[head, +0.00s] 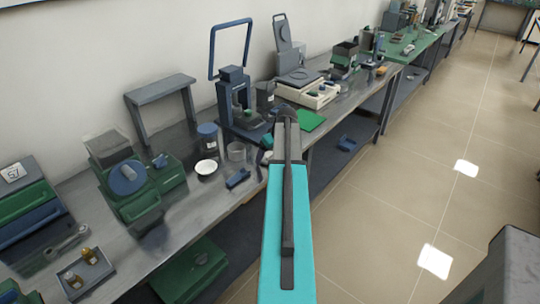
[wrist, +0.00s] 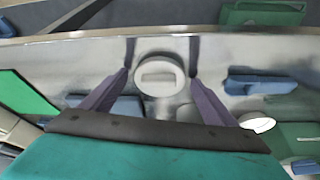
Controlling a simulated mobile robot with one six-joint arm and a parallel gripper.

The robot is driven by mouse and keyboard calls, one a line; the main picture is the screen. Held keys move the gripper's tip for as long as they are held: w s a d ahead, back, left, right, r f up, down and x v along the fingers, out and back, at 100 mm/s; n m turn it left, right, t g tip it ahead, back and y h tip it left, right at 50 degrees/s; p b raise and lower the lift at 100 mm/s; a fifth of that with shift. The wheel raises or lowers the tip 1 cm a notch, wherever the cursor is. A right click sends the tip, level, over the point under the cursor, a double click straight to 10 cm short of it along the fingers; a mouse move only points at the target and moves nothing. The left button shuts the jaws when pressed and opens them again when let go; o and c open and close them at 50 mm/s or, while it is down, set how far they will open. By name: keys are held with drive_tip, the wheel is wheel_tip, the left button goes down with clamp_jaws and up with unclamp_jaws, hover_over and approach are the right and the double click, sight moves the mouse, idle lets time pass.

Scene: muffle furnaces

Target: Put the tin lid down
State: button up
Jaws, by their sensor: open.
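The tin lid (wrist: 158,82) is a pale round disc with a raised bar across its middle. In the wrist view it lies over the grey bench top near the front edge. My gripper (wrist: 161,60) is open, with one finger on each side of the lid and gaps showing between. I cannot tell how high the fingertips are above the bench. In the head view my gripper (head: 286,112) reaches over the bench's front edge, and I cannot make out the lid there. A grey open tin (head: 236,152) stands on the bench to the left.
A white dish (head: 206,168), a blue-lidded jar (head: 207,136) and a small blue object (head: 238,178) stand left of my gripper. A green mat (head: 311,121) lies to the right. A blue-framed device (head: 234,100) stands behind. The floor (head: 400,170) beside the bench is clear.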

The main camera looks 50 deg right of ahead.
drive_tip(key=b+v, duration=0.2)
drive_tip(key=v, duration=1)
drive_tip(key=shift+r, duration=0.15)
drive_tip(key=shift+s, duration=0.15)
idle(0.8)
